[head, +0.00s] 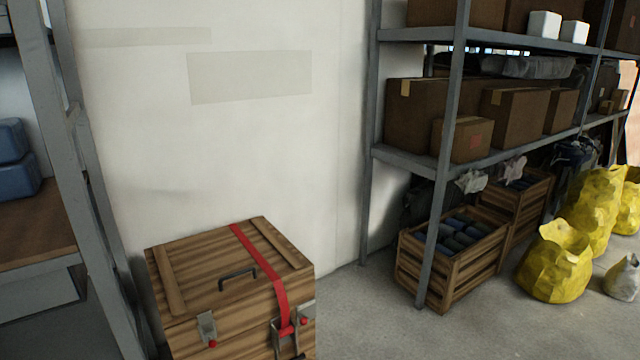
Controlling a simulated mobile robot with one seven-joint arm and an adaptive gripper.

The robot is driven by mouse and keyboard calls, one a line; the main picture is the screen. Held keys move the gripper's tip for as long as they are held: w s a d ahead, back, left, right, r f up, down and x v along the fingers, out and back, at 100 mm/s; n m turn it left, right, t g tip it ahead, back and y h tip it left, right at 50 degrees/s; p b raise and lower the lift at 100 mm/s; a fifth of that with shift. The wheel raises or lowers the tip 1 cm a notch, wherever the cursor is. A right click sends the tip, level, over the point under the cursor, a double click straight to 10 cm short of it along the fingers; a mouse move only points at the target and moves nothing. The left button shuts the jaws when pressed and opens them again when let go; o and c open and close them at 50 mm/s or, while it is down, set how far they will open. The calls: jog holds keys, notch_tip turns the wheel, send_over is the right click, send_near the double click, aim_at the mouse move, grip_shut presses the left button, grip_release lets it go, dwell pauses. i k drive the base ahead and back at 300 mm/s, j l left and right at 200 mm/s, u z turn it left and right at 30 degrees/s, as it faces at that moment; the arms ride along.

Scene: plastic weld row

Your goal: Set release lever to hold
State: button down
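No part clearly identifiable as the release lever shows. A closed wooden crate (205,300) stands at the bottom, left of centre, cut off by the lower edge. A red strap (262,262) runs over its lid and down the front to a grey metal buckle (287,333) with a red part. I cannot tell whether this buckle holds the release lever or how it is set. A black handle (237,277) sits on the lid. Grey latches with red knobs show at the front left (208,328) and front right (306,311). My gripper is not in view.
A grey metal shelf (410,160) with cardboard boxes stands at the right. Open wooden crates (455,270) and yellow sacks (555,265) are on the floor there. Another rack (75,170) stands close at the left. The floor (365,320) right of the strapped crate is clear.

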aim_at(303, 321)
jog(key=i+j+z, duration=0.3)
jog(key=i, duration=0.15)
jog(key=i+j+z, duration=0.3)
jog(key=i, duration=0.1)
